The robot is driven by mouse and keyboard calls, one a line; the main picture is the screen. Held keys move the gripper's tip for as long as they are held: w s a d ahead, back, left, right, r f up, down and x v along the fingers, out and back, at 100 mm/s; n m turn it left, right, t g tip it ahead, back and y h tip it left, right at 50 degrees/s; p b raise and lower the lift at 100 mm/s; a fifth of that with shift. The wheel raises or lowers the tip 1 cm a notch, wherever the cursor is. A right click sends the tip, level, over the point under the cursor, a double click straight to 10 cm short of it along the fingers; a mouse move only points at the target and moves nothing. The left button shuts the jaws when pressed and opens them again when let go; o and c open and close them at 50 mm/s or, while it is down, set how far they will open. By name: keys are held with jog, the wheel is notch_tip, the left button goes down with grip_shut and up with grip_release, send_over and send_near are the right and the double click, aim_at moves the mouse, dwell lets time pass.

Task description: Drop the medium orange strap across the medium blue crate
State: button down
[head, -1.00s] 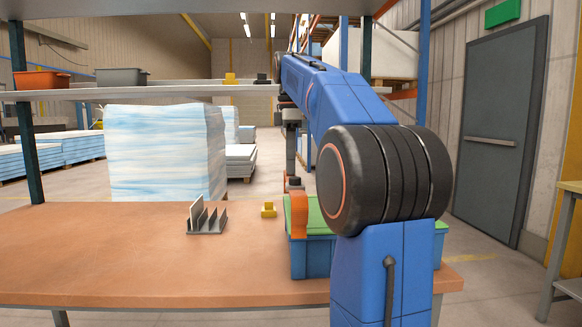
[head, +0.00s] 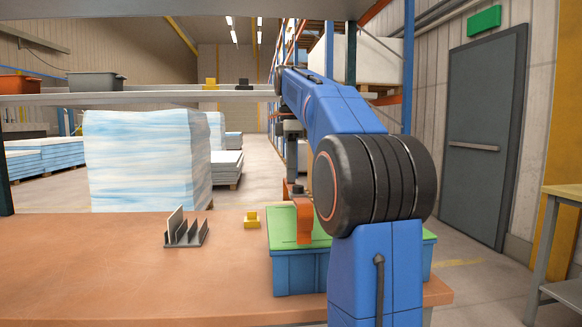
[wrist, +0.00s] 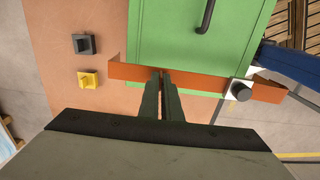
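The blue crate (head: 300,274) has a green lid (head: 286,228) and stands on the right part of the workbench. The lid also fills the upper middle of the wrist view (wrist: 180,40). The orange strap (head: 304,226) is over the crate, with a bent-down end facing me. In the wrist view the strap (wrist: 205,82) lies across the picture, past both sides of the lid, with a white and black buckle near its right end. My gripper (wrist: 161,76) is shut on the strap left of its middle. Whether the strap touches the lid I cannot tell. My arm hides the crate's right part.
A yellow block (head: 251,219) and a grey slotted rack (head: 186,234) stand on the workbench (head: 120,270) left of the crate. A dark block (wrist: 83,44) shows beyond the yellow one. A shelf (head: 150,97) crosses behind. The bench's left is clear.

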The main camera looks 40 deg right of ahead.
jog(key=shift+f, duration=4.2)
jog(key=c, duration=1.9)
grip_release()
notch_tip(320, 180, up, 12)
jog(key=shift+s, duration=0.1)
